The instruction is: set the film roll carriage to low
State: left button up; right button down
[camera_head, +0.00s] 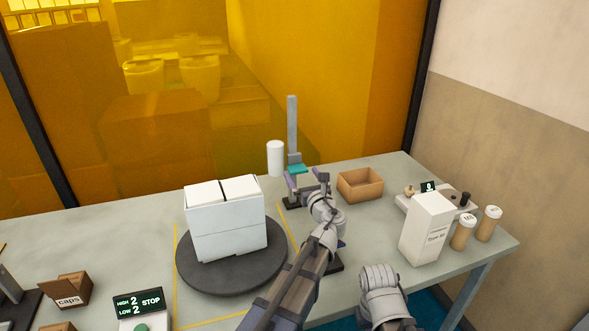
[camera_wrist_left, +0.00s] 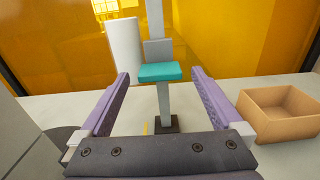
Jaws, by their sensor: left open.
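The film roll carriage shows as a teal block (camera_head: 296,169) on an upright grey post (camera_head: 292,125) at the back of the table. A white film roll (camera_head: 275,158) stands upright at its left. In the left wrist view the teal block (camera_wrist_left: 158,71) sits low on the visible post, with the white roll (camera_wrist_left: 126,52) beside it. My left gripper (camera_head: 307,180) is open just in front of the carriage. Its purple fingers (camera_wrist_left: 160,78) are spread to either side of the teal block, with visible gaps. My right arm shows at the lower right, but its fingers do not.
A white box (camera_head: 226,222) stands on a dark turntable (camera_head: 205,285) left of my left arm. An open cardboard box (camera_head: 360,184) is right of the post. A white carton (camera_head: 428,230) and two jars are at the right. A control display (camera_head: 138,303) is front left.

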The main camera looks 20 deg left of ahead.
aim_at(295, 164)
pick_arm(q)
jog(key=x, duration=0.7)
jog(key=shift+w+a, duration=0.25)
jog(key=shift+w, duration=0.1)
grip_shut()
dwell(0.6)
